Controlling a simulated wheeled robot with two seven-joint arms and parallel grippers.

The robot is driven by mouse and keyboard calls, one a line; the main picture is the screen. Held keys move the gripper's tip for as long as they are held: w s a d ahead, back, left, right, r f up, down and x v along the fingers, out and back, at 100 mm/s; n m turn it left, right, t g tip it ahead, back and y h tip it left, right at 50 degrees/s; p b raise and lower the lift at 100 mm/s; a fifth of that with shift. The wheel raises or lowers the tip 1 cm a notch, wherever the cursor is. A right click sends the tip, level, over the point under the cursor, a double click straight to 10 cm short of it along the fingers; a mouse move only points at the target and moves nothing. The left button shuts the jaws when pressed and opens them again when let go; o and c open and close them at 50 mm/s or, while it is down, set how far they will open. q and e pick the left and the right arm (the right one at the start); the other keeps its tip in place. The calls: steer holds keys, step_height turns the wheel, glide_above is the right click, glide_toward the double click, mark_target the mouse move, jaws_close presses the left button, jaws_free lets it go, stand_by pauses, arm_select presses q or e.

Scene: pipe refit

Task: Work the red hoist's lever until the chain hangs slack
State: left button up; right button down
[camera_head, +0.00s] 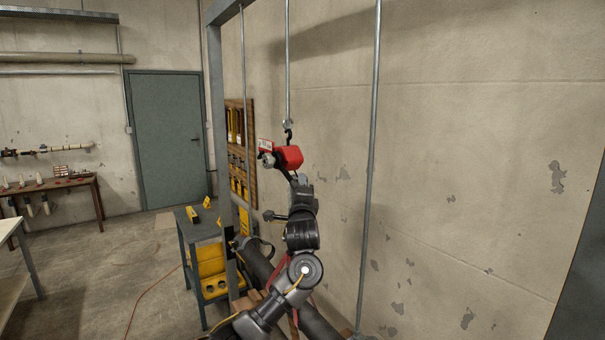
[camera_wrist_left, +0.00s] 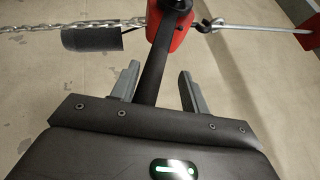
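The red hoist (camera_head: 290,156) hangs from a hook under a thin rod in the head view. In the left wrist view its red body (camera_wrist_left: 179,32) is at the top. Its dark lever (camera_wrist_left: 154,72) runs down from the body between the fingers of my left gripper (camera_wrist_left: 160,88). The fingers are apart, with a gap on the right of the lever; contact on the left is unclear. In the head view my left gripper (camera_head: 298,180) is just below the hoist. The chain (camera_wrist_left: 100,23) looks straight to the left of the hoist. My right gripper is out of view.
A metal frame post (camera_head: 219,130) and thin rods (camera_head: 370,160) stand around the hoist. A large dark pipe (camera_head: 258,265) lies below, partly behind my arm. A dark cylinder (camera_wrist_left: 92,38) lies beside the chain.

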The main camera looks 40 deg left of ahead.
arm_select(q)
steer(key=r, duration=0.3)
steer(key=r+n+g+h, duration=0.1)
steer(key=r, duration=0.1)
steer(key=d+r+n+g, duration=0.1)
steer(key=r, duration=0.2)
steer(key=shift+s+r, duration=0.1)
steer(key=shift+r, duration=0.2)
steer(key=shift+a+r+n+g+h, duration=0.2)
steer(key=shift+r+g+h, duration=0.1)
steer(key=shift+r, duration=0.35)
steer(key=shift+a+r+n+g+h, duration=0.1)
steer(key=shift+a+r+g+h, duration=0.15)
steer(key=shift+r, duration=0.4)
steer(key=shift+d, duration=0.1)
steer(key=f+b, duration=0.3)
steer(key=shift+s+d+f+t+y+b, duration=0.15)
steer(key=shift+d+f+t+y+b, duration=0.1)
steer(key=shift+f+t+y+b, duration=0.1)
steer(key=shift+d+f+m, duration=0.1)
steer(key=shift+f+m, duration=0.1)
steer(key=shift+m, duration=0.2)
steer(key=shift+d, duration=0.1)
